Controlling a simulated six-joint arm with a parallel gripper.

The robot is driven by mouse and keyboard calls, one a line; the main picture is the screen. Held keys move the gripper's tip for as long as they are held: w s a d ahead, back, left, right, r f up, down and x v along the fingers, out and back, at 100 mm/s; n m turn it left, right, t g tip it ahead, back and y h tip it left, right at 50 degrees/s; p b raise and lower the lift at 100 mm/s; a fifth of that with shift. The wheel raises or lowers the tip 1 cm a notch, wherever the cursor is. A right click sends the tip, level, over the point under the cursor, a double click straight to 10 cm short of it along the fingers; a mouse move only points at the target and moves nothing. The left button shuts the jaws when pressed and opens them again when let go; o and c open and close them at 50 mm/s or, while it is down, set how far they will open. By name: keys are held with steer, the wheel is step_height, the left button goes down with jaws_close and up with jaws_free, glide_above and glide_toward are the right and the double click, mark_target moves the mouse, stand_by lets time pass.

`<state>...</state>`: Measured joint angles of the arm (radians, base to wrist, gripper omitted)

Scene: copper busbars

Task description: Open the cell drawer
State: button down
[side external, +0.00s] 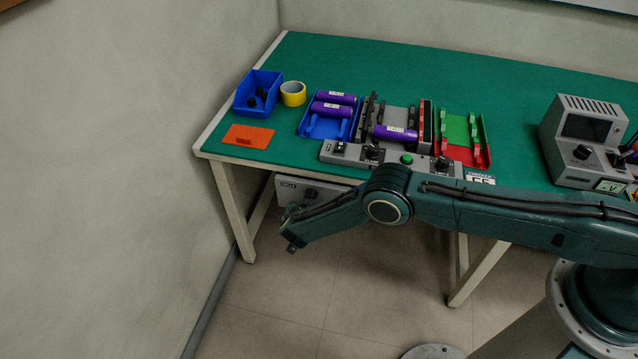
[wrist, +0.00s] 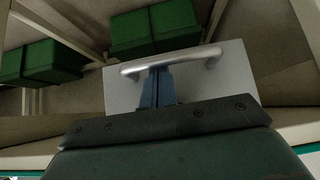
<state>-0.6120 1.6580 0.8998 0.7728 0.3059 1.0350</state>
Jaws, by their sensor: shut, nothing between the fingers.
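The cell drawer (side external: 318,194) shows in the side external view as a grey front with a dark label, under the table's front edge. My arm covers part of it. In the wrist view its plain grey front (wrist: 218,83) carries a silver bar handle (wrist: 190,59). My gripper (wrist: 157,72) has its blue-grey fingers together and empty, with the tips at the handle bar. I cannot tell whether they touch the bar or sit behind it. In the side view the fingers are not clear at the end of my arm.
The green table (side external: 480,80) holds a blue bin (side external: 258,92), yellow tape (side external: 293,93), purple cells in a blue tray (side external: 325,127), a grey fixture (side external: 400,115) and a meter (side external: 585,140). Green boxes (wrist: 155,30) show beyond the drawer. The floor in front is clear.

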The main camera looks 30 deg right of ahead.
stand_by(0.4)
steer(key=s+a, duration=1.6)
steer(key=shift+s+a, duration=0.2)
step_height(320, 180, up, 11)
steer(key=s+a, duration=0.2)
steer(key=shift+s+a+f, duration=0.15)
steer(key=shift+s+f, duration=0.05)
stand_by(0.6)
